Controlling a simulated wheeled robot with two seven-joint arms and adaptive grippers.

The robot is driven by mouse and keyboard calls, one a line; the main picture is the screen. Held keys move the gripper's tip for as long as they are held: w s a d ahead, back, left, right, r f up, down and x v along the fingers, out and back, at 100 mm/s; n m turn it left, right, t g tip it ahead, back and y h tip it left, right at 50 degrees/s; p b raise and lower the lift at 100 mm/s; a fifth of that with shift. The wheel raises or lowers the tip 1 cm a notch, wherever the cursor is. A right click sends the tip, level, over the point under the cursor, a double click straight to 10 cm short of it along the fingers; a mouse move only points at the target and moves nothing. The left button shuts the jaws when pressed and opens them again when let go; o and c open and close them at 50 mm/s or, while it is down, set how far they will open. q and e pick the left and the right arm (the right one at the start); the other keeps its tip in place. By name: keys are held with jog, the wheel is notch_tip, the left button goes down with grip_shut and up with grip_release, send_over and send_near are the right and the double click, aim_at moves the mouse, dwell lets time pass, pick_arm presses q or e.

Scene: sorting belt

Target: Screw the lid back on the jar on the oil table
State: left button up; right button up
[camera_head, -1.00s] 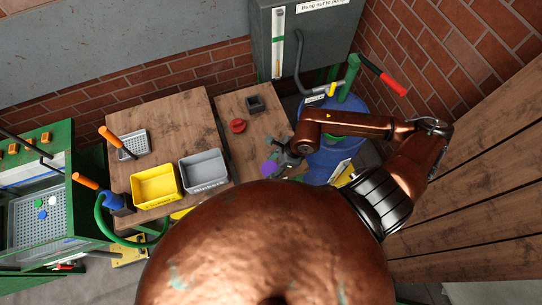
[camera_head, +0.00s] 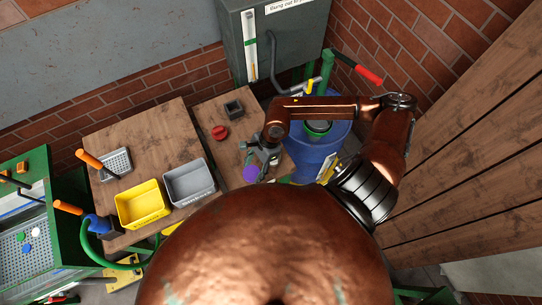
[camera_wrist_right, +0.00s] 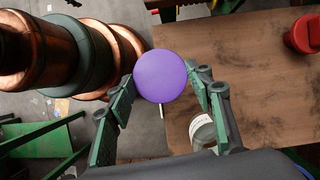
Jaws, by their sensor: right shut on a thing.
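A round purple lid (camera_head: 251,173) is at my right gripper (camera_head: 262,159), beside the front right edge of the oil table (camera_head: 238,151). In the right wrist view the purple lid (camera_wrist_right: 161,76) sits between the two fingertips of my right gripper (camera_wrist_right: 160,84), which is shut on it. A thin white stick shows just below the lid. A clear greenish glass jar (camera_wrist_right: 203,131) with a pale label stands on the table edge, partly hidden behind a finger; I cannot make it out in the head view. My left gripper is not in view.
A red round object (camera_head: 219,132) and a dark square box (camera_head: 234,109) stand on the oil table. A blue drum (camera_head: 318,153) is close on its right. A larger table at left holds a yellow bin (camera_head: 142,204) and a grey bin (camera_head: 190,182).

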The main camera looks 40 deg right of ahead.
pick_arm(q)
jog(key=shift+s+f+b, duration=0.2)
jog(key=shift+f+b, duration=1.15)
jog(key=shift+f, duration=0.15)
pick_arm(e)
jog(key=w+r+n+g+h, duration=0.2)
jog(key=w+r+n, duration=0.2)
jog(key=n, duration=0.5)
jog(key=w+r+n+g+h, duration=0.2)
jog(key=w+r+n+g, duration=0.1)
jog(key=r+n, duration=0.5)
jog(key=shift+w+n+h, duration=0.3)
jog(key=shift+w+n, duration=0.55)
jog(key=shift+n, duration=0.45)
jog(key=shift+a+r, duration=0.1)
